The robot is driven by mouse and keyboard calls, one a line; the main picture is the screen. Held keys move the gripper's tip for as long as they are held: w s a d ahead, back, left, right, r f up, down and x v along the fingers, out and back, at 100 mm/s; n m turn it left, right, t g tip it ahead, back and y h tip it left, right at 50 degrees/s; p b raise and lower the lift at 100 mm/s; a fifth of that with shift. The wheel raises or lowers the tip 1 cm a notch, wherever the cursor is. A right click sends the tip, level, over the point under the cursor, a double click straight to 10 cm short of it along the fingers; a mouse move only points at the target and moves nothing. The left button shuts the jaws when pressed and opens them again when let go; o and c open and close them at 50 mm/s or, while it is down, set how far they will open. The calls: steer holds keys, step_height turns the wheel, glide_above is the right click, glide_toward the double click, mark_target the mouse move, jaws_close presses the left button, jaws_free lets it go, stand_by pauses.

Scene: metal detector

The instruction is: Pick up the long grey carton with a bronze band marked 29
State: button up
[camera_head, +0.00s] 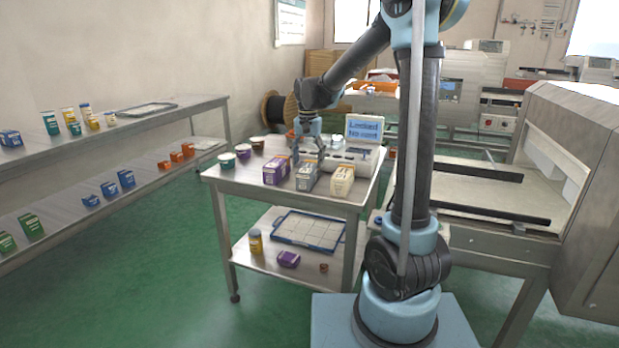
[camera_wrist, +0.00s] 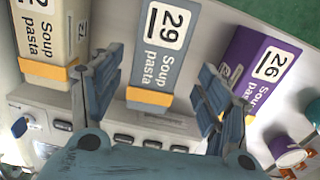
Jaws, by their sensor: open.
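The grey carton marked 29 (camera_wrist: 160,55) lies between my two fingers in the wrist view. It reads "Soup pasta" and has a bronze-orange band at its near end. In the head view the grey carton (camera_head: 306,179) stands on the trolley top between a purple carton (camera_head: 275,171) and a cream carton (camera_head: 342,182). My gripper (camera_wrist: 160,68) is open, one finger on each side of the grey carton; contact cannot be told. In the head view my gripper (camera_head: 308,150) is just behind and above the carton row.
The purple carton marked 26 (camera_wrist: 262,68) is close to my right finger, the cream carton (camera_wrist: 52,40) close to my left. A device with a screen (camera_head: 364,131) stands behind. Several tubs (camera_head: 227,159) stand at left. A blue tray (camera_head: 307,231) lies on the lower shelf.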

mark_target(309, 166)
steer(key=shift+s+d+f, duration=0.1)
steer(key=shift+s+f, duration=0.05)
steer(key=shift+f, duration=1.05)
steer(key=shift+s+d+f, duration=0.1)
steer(key=shift+f, duration=1.05)
steer(key=c, duration=1.3)
